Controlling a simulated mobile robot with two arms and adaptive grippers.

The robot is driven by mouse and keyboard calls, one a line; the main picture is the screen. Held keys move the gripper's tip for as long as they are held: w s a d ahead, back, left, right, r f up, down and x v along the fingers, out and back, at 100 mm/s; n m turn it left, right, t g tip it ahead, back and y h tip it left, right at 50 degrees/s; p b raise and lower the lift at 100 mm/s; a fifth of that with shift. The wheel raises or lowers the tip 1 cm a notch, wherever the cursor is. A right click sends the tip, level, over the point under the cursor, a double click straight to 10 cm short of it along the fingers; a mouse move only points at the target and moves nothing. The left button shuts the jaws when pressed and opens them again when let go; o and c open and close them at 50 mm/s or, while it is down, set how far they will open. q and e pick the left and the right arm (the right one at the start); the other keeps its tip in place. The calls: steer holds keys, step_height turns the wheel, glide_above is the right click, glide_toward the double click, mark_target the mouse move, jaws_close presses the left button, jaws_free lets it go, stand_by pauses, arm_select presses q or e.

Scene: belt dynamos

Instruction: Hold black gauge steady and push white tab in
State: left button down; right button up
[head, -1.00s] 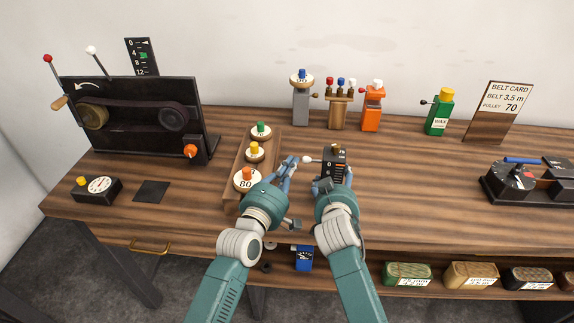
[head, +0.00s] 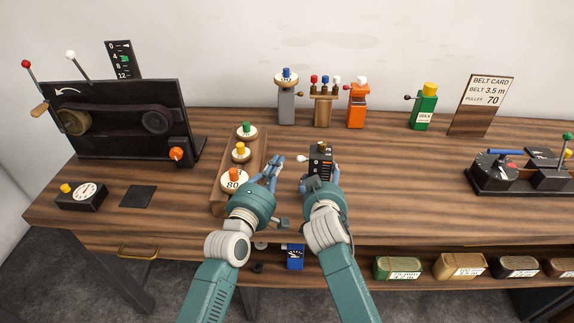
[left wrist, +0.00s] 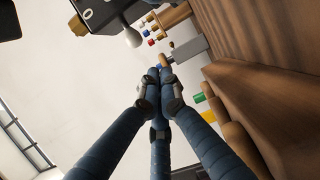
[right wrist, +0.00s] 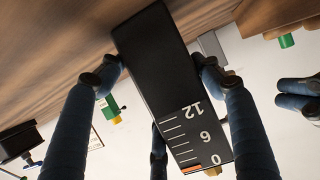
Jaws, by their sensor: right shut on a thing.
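The black gauge (head: 320,163) is upright above the bench, with a brass knob on top. My right gripper (head: 320,181) is shut on it; the right wrist view shows fingers on both sides of the gauge (right wrist: 165,75) and its white scale. The white tab (head: 302,158) sticks out a short way from the gauge's left side. It also shows in the left wrist view (left wrist: 132,38) close to the black body. My left gripper (head: 276,162) is left of the tab, apart from it. Its fingertips are together in the left wrist view (left wrist: 160,75), with nothing held.
A wooden rack (head: 220,192) with several pulleys stands just left of my left gripper. The belt machine (head: 120,120) is at the far left. Small coloured devices, including an orange one (head: 357,108), stand at the back.

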arm_select(q)
steer(key=a+v, duration=0.1)
steer(key=v, duration=0.9)
arm_select(e)
steer(key=shift+f, duration=0.1)
steer(key=o, duration=1.9)
